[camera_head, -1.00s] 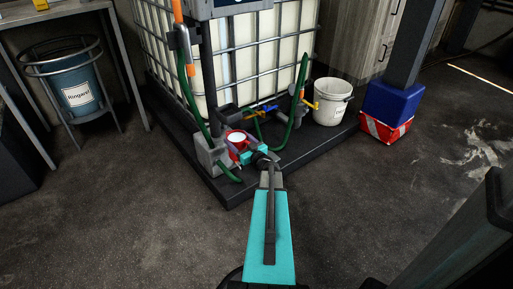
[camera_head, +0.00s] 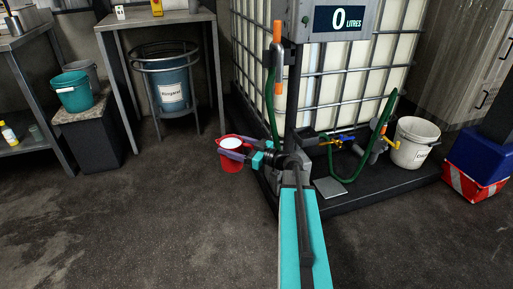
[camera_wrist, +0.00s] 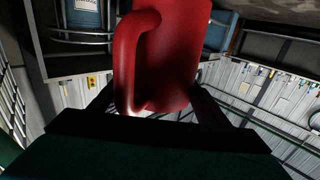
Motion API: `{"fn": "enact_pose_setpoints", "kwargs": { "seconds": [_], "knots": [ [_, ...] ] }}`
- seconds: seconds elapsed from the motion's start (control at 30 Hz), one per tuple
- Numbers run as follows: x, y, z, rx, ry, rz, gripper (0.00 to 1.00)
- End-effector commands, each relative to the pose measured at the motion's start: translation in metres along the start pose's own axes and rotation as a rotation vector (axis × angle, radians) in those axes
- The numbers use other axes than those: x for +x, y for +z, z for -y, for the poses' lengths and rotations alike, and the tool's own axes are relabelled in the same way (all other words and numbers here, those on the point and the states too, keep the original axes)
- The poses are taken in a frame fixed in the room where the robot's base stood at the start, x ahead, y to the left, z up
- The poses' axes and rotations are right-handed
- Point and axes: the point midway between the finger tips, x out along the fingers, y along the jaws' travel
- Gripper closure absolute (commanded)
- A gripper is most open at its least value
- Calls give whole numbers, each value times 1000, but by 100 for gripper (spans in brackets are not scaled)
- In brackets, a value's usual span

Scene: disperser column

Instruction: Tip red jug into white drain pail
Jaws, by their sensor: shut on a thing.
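The red jug (camera_head: 231,165) is held by my gripper (camera_head: 234,151), which is shut on it, left of the tank pallet and over the bare floor. Its open top shows a white surface inside and looks about upright. In the wrist view the jug (camera_wrist: 180,50) fills the middle, with its handle at the left, and the dark fingers of my gripper lie on both sides of it. The white drain pail (camera_head: 412,150) stands upright on the right part of the pallet, well apart from the jug.
The caged tank (camera_head: 345,90) stands on the dark pallet (camera_head: 375,196), with a green hose (camera_head: 355,165) and a display (camera_head: 338,19) reading 0 litres. A blue bin (camera_head: 172,78) and a teal bucket (camera_head: 74,97) stand at left. A red-and-blue stack (camera_head: 472,180) is at right. Floor in front is clear.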

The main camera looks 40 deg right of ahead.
Motion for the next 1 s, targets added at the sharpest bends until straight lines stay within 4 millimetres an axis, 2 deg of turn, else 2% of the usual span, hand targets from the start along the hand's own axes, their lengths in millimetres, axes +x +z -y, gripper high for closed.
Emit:
{"fn": "enact_pose_setpoints", "kwargs": {
  "seconds": [0.03, 0.2, 0.4, 0.5, 0.6, 0.7, 1.0],
  "knots": [
    [10, -9, 19, -1, -46, -3, 68],
    [35, -29, 77, -1, -191, -4, 68],
    [55, -48, 146, -1, -357, -4, 68],
    [61, -55, 173, -1, -421, -4, 68],
    [64, -59, 192, 0, -464, -4, 68],
    [65, -60, 201, 1, -488, -3, 68],
    [65, -61, 204, 1, -495, -4, 68]
  ]
}}
